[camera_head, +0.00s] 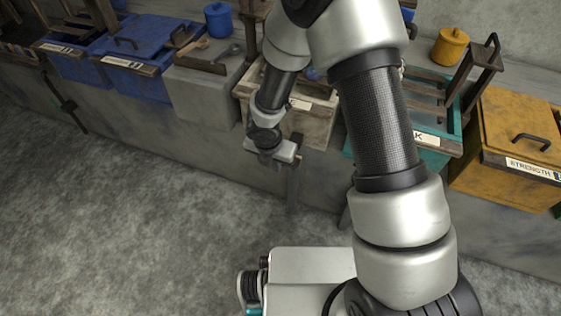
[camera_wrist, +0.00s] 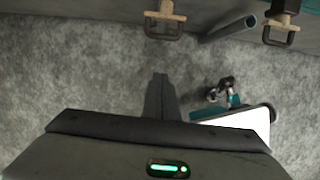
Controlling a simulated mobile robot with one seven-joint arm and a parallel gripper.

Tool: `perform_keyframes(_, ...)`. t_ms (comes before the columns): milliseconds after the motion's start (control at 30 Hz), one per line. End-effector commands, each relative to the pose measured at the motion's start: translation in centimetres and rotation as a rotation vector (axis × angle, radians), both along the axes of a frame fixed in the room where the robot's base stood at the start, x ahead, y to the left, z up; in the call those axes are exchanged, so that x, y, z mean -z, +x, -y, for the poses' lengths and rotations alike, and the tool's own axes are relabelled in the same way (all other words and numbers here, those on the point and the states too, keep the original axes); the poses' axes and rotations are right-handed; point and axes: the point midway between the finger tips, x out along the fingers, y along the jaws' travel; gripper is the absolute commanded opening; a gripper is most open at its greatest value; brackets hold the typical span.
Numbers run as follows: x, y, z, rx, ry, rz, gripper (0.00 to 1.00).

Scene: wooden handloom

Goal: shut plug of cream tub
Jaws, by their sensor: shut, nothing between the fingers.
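The cream tub (camera_head: 313,129) stands in the row of tubs at the middle of the head view, partly hidden behind my arm. A small brown wooden piece (camera_head: 297,166) is low at its front, beside my gripper (camera_head: 268,160). The wrist view shows a wooden piece with a dark loop handle (camera_wrist: 163,28) at the top middle; I cannot tell for sure that it is the cream tub's plug. My gripper (camera_wrist: 160,78) is shut and empty. Its fingers point toward that handle and appear apart from it, with floor visible between.
A second looped handle (camera_wrist: 281,27) and a grey pipe (camera_wrist: 228,29) are at the upper right in the wrist view. Blue tub (camera_head: 133,65), teal tub (camera_head: 446,146) and yellow tub (camera_head: 505,170) stand along the ledge. The grey floor (camera_head: 120,215) in front is clear.

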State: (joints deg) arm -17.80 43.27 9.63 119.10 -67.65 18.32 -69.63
Motion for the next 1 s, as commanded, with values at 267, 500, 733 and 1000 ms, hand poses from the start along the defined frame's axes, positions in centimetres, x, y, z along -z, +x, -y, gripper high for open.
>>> perform_keyframes(267, 3.9, 0.4, 0.0, -0.027, -0.003, -0.009, 0.0)
perform_keyframes(500, 9.1, 1.6, 0.5, -0.022, -0.003, -0.01, 0.0)
perform_keyframes(733, 9.6, 4.2, 1.5, -0.014, 0.002, -0.006, 0.0)
perform_keyframes(1000, 9.4, 5.8, 2.0, -0.02, -0.001, -0.007, 0.0)
